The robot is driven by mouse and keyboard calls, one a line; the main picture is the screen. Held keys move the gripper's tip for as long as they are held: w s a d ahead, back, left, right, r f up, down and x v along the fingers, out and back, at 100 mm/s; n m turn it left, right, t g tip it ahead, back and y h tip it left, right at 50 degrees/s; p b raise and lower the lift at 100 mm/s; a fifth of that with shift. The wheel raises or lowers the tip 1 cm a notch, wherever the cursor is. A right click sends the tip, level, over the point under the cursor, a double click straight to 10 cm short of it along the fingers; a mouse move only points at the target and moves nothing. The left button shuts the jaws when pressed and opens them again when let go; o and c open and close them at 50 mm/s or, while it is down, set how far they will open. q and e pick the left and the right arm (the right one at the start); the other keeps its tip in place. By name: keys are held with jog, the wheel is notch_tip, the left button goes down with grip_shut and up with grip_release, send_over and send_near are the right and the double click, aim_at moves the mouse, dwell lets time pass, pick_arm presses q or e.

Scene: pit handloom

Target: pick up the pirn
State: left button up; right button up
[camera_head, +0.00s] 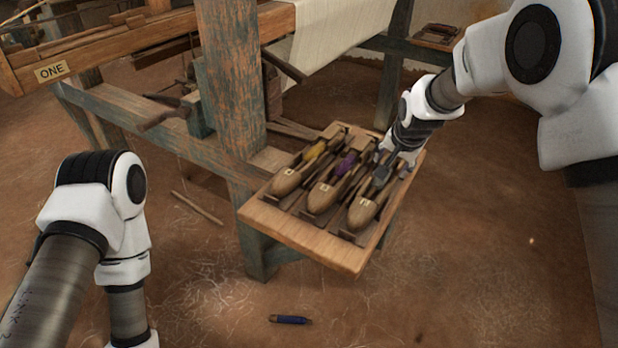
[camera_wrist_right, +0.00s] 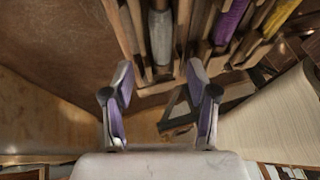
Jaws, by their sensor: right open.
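Three wooden shuttles lie side by side in a wooden tray (camera_head: 302,240). They carry a yellow pirn (camera_head: 315,150), a purple pirn (camera_head: 346,164) and a grey pirn (camera_head: 380,177). My right gripper (camera_head: 392,163) is over the far end of the right-hand shuttle (camera_head: 362,213), close to the grey pirn. In the right wrist view its fingers (camera_wrist_right: 161,95) are apart with nothing between them, and the grey pirn (camera_wrist_right: 161,38) lies ahead of the gap. A blue pirn-like piece (camera_head: 290,320) lies on the floor. My left arm shows, but its gripper is out of the frame.
The tray stands beside a worn blue-brown loom post (camera_head: 232,90). A beam with a "ONE" label (camera_head: 51,71) runs at upper left, and pale cloth (camera_head: 335,35) hangs behind. A stick (camera_head: 197,207) lies on the floor. The floor in front of the tray is mostly clear.

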aim_at(389, 175)
jog(key=shift+w+a+r, duration=0.3)
jog(key=shift+w+a, duration=0.05)
jog(key=shift+a, duration=0.05)
jog(key=x, duration=0.4)
jog(key=d+b+x, duration=0.1)
jog(key=x, duration=0.1)
jog(key=shift+w+f, duration=0.15)
jog(key=shift+f, duration=0.2)
jog(key=shift+w+d+f, duration=0.1)
jog(key=shift+d+f, duration=0.1)
jog(key=shift+f, duration=0.1)
jog(key=c, duration=0.6)
jog(key=shift+s+d+r, duration=0.2)
jog(key=shift+s, duration=0.05)
jog(key=c, duration=0.3)
jog(key=shift+a, duration=0.15)
jog(key=shift+c, duration=0.5)
jog(key=shift+s, duration=0.1)
grip_shut()
